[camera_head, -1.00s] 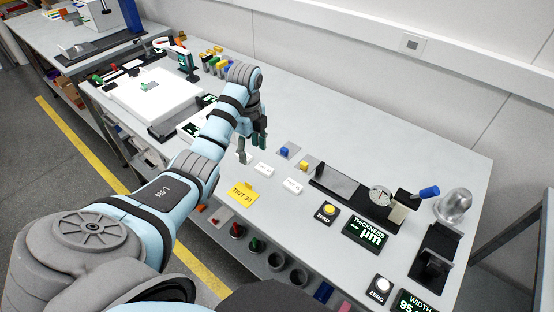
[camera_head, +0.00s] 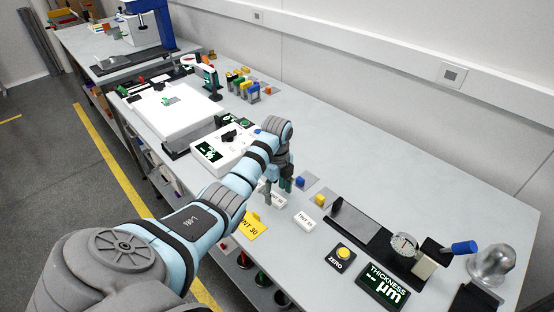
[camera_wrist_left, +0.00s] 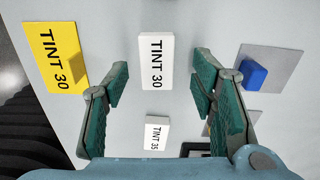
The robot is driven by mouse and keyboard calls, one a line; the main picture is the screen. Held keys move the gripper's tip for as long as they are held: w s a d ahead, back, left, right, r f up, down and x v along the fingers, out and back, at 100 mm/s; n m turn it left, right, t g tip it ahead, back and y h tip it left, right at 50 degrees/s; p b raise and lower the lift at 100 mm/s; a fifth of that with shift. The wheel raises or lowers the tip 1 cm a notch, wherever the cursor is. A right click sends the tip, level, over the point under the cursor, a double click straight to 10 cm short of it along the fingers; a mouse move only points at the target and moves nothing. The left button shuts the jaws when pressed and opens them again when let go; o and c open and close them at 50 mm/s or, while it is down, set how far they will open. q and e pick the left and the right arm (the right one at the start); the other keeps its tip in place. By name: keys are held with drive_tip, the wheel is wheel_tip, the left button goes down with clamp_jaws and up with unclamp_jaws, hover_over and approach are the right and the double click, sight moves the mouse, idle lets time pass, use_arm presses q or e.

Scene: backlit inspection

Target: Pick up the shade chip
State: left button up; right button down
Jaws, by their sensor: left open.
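Two small grey square chips lie on the bench, one with a blue block (camera_head: 300,182) and one with a yellow block (camera_head: 320,200). I cannot tell which is the shade chip. In the left wrist view the grey chip (camera_wrist_left: 287,78) with the blue block (camera_wrist_left: 252,73) lies right of the fingers. The yellow-block chip is mostly hidden behind the right finger. My left gripper (camera_head: 278,190) is open and empty, above the white TINT 30 label (camera_wrist_left: 157,62), which shows between its fingers in the wrist view. My right gripper is out of view.
A thickness gauge (camera_head: 405,245) with a ZERO button is at right. A white light panel (camera_head: 175,108) with a small chip on it stands at left.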

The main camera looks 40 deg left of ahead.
use_arm(q)
wheel_tip(320, 180, down, 2)
drive_tip(key=shift+s+a, duration=0.1)
drive_tip(key=shift+s, duration=0.05)
drive_tip(key=shift+s+r, duration=0.1)
drive_tip(key=shift+c, duration=0.2)
drive_tip(key=c, duration=1.1)
